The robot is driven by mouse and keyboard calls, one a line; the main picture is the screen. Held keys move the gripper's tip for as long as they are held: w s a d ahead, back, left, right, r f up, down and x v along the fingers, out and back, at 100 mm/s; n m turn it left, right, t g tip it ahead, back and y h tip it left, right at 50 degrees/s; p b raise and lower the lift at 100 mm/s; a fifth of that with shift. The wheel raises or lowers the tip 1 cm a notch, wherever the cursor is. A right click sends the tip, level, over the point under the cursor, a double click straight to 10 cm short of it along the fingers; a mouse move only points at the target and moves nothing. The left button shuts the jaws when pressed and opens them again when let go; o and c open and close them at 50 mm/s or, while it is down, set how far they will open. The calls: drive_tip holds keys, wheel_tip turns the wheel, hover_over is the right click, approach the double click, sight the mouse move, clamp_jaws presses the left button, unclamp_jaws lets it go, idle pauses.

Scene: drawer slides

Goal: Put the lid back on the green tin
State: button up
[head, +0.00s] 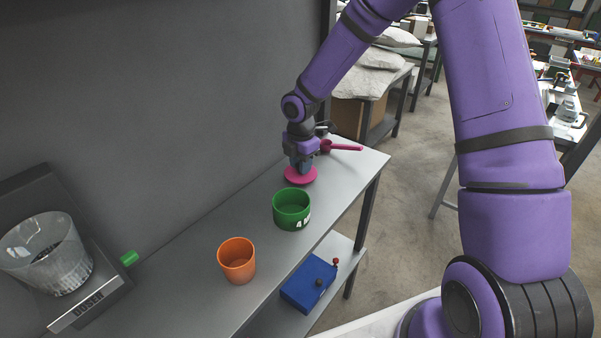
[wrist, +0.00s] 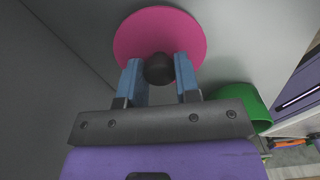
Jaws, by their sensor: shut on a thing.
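The lid is a round pink disc (head: 300,176) with a dark knob, towards the far end of the grey bench. My gripper (head: 304,164) points down over it, and its blue fingers are closed on the knob (wrist: 159,69). The lid (wrist: 158,30) fills the top middle of the wrist view. I cannot tell whether it touches the bench or is slightly raised. The green tin (head: 291,213) stands upright and open, nearer than the lid and beside it, with white lettering on its side. Part of the tin (wrist: 245,103) shows at the right in the wrist view.
A pink scoop (head: 345,148) lies beyond my gripper. An orange cup (head: 237,262), a small green block (head: 129,258) and a scale (head: 90,304) with a clear container (head: 45,255) stand nearer. A dark wall runs along the left. A blue box (head: 308,283) sits on the lower shelf.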

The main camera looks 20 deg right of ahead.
drive_tip(key=shift+r, duration=0.25)
drive_tip(key=shift+r, duration=0.45)
drive_tip(key=shift+r, duration=0.2)
drive_tip(key=shift+r, duration=3.65)
